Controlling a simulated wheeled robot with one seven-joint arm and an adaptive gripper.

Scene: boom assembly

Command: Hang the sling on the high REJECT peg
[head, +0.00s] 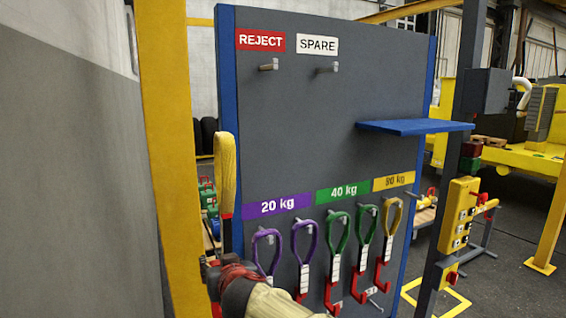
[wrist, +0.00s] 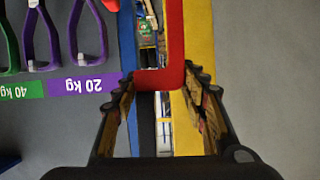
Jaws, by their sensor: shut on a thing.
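My gripper (head: 222,258) is low at the left edge of the board and shut on the sling. The sling's yellow loop (head: 225,170) stands upright above the gripper, in front of the board's left edge and the yellow post. In the wrist view, the sling's red hook (wrist: 174,45) shows between the fingers (wrist: 160,95). The lower part of the sling is hidden by the gripper in the head view. The REJECT peg (head: 268,66) is a short empty grey peg under the red REJECT label (head: 260,41), above and right of the loop.
The SPARE peg (head: 327,68) beside it is empty. Purple (head: 304,245), green (head: 337,245) and yellow slings hang in the lower row. A blue shelf (head: 415,127) juts out at right. The yellow post (head: 170,120) stands left of the board. The upper board face is clear.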

